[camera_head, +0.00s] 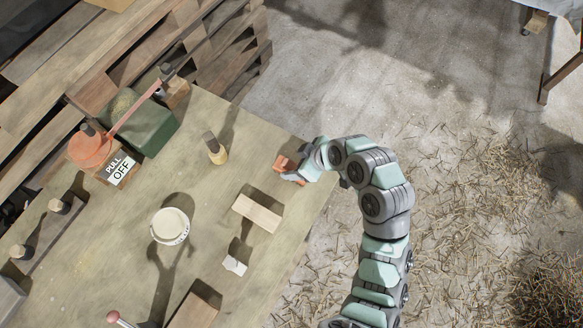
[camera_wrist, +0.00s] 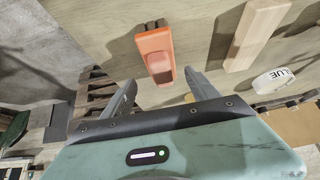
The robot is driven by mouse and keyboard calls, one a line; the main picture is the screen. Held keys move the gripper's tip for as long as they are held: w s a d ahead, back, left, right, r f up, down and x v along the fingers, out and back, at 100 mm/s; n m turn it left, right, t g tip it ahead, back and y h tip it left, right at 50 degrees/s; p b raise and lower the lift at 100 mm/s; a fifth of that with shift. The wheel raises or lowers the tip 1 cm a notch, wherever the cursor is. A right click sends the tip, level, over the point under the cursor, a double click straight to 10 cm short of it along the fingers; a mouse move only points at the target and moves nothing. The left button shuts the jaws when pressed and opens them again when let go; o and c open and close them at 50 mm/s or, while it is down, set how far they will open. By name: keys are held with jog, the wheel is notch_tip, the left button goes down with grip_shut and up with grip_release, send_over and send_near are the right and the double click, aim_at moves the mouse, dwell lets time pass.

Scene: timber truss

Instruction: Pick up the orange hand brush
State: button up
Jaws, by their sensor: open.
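The orange hand brush (camera_wrist: 155,54) lies on the plywood table near its edge, its dark bristles at the far end in the wrist view. In the head view the brush (camera_head: 283,162) shows just beyond my gripper (camera_head: 296,174), partly hidden by it. In the wrist view my gripper (camera_wrist: 157,95) is open, its two fingers apart, with the near end of the brush in line with the gap between them. I cannot tell whether the fingers touch the brush.
A wooden block (camera_head: 257,212) lies near the brush. A round white glue container (camera_head: 170,226), a brush with a wooden handle (camera_head: 216,149), a small white item (camera_head: 235,265) and a green box (camera_head: 145,125) are on the table. Straw covers the floor to the right.

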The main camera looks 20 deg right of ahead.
aim_at(287, 166)
jog(key=shift+s+p+x, duration=0.15)
jog(key=shift+p+x, duration=0.15)
jog(key=shift+x, duration=1.05)
jog(key=shift+s+p+x, duration=0.1)
jog(key=shift+p+x, duration=0.15)
jog(key=shift+x, duration=1.1)
jog(key=shift+a, duration=0.2)
grip_shut()
